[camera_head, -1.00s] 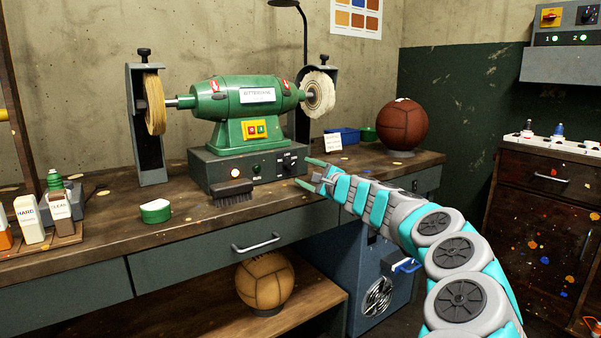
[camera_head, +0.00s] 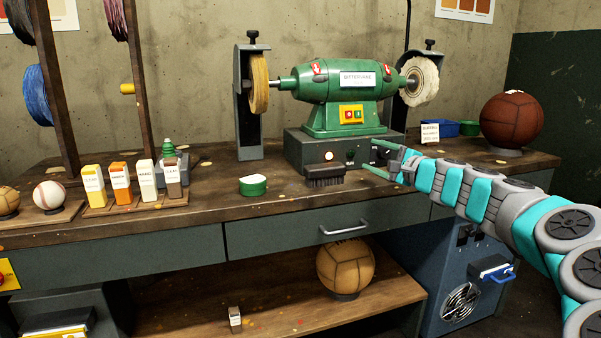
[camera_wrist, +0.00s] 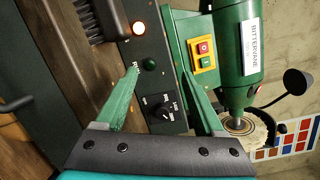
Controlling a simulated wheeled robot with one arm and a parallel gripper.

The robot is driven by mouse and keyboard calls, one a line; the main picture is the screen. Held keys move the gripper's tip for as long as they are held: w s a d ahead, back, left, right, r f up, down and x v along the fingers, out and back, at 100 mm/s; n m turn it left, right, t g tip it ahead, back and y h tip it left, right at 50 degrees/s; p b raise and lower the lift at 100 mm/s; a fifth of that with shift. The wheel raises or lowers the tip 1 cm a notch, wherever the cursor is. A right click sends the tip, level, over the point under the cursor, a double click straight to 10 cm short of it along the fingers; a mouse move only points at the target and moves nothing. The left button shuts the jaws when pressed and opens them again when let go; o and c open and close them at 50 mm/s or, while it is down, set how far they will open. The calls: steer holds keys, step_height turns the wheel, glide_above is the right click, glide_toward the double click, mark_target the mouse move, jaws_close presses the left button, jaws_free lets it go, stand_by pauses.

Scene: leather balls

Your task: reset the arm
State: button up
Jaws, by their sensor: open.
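My gripper (camera_head: 382,160) is open and empty, with its two green fingers apart. In the head view it hangs over the bench front, at the right part of the grinder's dark control box (camera_head: 310,150). In the wrist view the open fingers (camera_wrist: 165,92) frame the box's black knob (camera_wrist: 163,108) and green button. My teal and grey arm reaches in from the right edge of the head view. Whether the fingertips touch the box I cannot tell.
A green buffing machine (camera_head: 340,100) stands on the bench (camera_head: 220,205). A black brush (camera_head: 325,176) and a green-and-white tin (camera_head: 253,185) lie left of my gripper. A brown ball (camera_head: 512,120) sits at right. Several bottles and small balls stand at left. A tan ball (camera_head: 345,266) is on the shelf below.

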steer(key=s+a+f+n+g+y, duration=0.2)
steer(key=s+a+n+g, duration=0.3)
steer(key=s+a, duration=0.55)
steer(key=s+a+f+n+g+y, duration=0.15)
steer(key=s+a+n+g, duration=0.35)
steer(key=s+a, duration=0.5)
steer(key=s+a+f+n+g+h, duration=0.25)
steer(key=s+f+n+h, duration=0.2)
steer(key=s+f, duration=0.7)
steer(key=s+d+f+g+h, duration=0.1)
steer(key=s+d+f, duration=0.3)
steer(key=s, duration=0.4)
steer(key=s+d+f+n+g+h, duration=0.1)
steer(key=s+d+f+g+h, duration=0.1)
steer(key=s+d, duration=0.4)
steer(key=s+d+f+n+g+h, duration=0.1)
steer(key=s+d+f+h, duration=0.3)
steer(key=s, duration=0.6)
step_height(320, 180, down, 2)
steer(key=shift+d+f+g, duration=0.25)
steer(key=shift+d+g, duration=0.3)
steer(key=shift+d, duration=0.4)
